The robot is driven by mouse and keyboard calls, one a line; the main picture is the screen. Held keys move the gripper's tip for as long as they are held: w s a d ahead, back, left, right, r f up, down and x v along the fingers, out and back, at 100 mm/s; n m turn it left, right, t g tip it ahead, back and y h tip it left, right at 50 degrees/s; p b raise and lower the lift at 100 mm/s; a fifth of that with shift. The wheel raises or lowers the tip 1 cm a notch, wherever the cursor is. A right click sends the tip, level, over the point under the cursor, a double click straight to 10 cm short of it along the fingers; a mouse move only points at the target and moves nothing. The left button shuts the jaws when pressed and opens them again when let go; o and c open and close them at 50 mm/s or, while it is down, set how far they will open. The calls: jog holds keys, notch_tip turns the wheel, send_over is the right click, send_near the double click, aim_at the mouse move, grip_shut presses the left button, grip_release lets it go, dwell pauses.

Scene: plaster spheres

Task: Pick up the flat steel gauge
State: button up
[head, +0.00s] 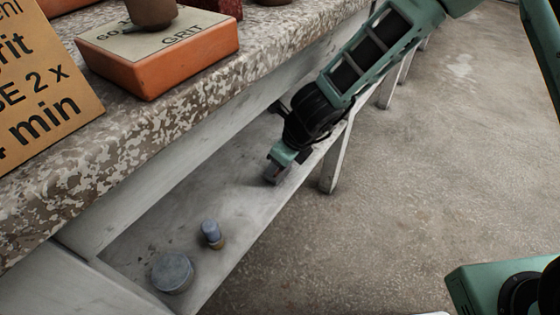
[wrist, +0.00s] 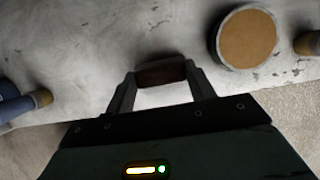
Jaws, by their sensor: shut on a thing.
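My gripper (wrist: 160,78) is shut on a small dark brown piece (wrist: 160,71), which spans the gap between the two fingertips. Only a narrow side of the piece shows, so I cannot tell whether it is the flat steel gauge. In the head view my gripper (head: 273,178) points down at the low pale shelf under the bench, and the held piece is mostly hidden there. I cannot tell whether the piece touches the shelf. No other thing in view is clearly a flat steel gauge.
A round grey tin (head: 172,272) and a small blue-grey cylinder (head: 212,234) are on the shelf (head: 235,205). The wrist view shows a tan-faced disc (wrist: 248,38) right of the fingers and a blue thing (wrist: 15,108) at left. The speckled bench top (head: 150,125) overhangs the shelf.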

jog(key=shift+r+p, duration=0.3)
jog(key=shift+r, duration=0.35)
jog(key=s+d+p, duration=0.5)
jog(key=s+d, duration=0.6)
jog(key=d, duration=0.3)
jog(key=shift+d+f, duration=0.1)
jog(key=shift+f, duration=0.05)
jog(key=o, duration=0.6)
jog(key=shift+c, duration=1.4)
